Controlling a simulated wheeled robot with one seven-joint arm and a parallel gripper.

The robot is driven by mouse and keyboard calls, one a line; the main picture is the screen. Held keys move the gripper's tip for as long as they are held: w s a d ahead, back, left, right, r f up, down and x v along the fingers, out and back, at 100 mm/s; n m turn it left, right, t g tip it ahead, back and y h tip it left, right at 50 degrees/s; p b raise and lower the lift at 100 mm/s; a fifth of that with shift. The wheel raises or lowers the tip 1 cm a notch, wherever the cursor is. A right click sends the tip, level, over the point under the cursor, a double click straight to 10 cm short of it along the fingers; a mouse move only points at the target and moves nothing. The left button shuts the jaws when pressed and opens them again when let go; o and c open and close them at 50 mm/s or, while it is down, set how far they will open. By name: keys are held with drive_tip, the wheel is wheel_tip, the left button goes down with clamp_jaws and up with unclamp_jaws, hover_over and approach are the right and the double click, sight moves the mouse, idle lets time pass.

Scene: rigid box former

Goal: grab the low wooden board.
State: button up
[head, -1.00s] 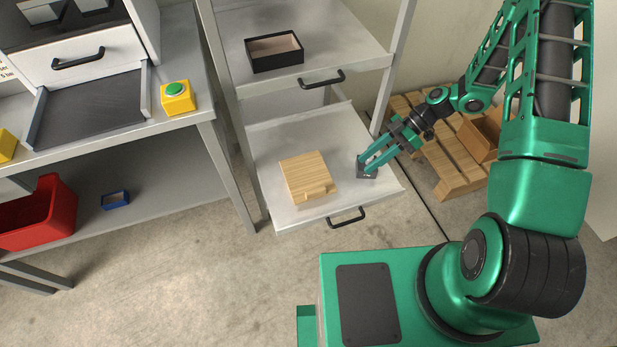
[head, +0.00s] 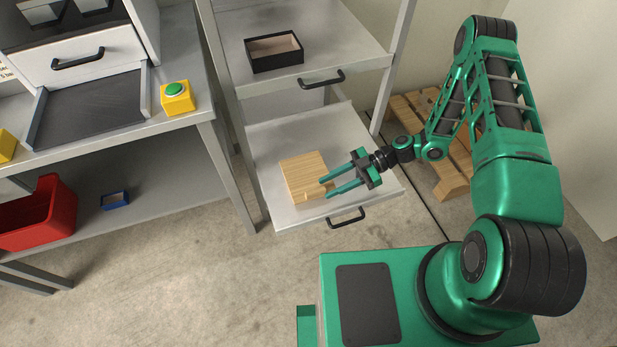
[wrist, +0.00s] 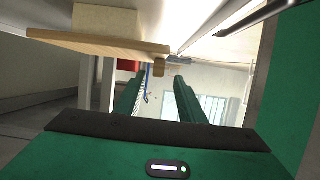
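The low wooden board (head: 303,172) lies flat on the lower pull-out tray, with a small wooden lip or block at its front right. It shows in the wrist view (wrist: 110,45) as a thin panel at the upper left, with a small block at its end. My gripper (head: 325,188) comes in from the right, fingers pointing left, with the fingertips at the board's right front edge near the small block. I cannot tell whether a finger touches the board.
The lower tray (head: 283,213) has a black handle (head: 346,218) in front. An upper shelf (head: 340,35) holds a black open box (head: 274,52). A workbench with a yellow button box (head: 177,97) stands left. A wooden pallet (head: 455,170) lies behind my arm.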

sight(317, 190)
drive_tip(key=shift+r+x, duration=0.2)
drive_tip(key=shift+x, duration=2.55)
drive_tip(key=shift+w+a, duration=0.1)
drive_tip(key=shift+w, duration=0.1)
clamp_jaws()
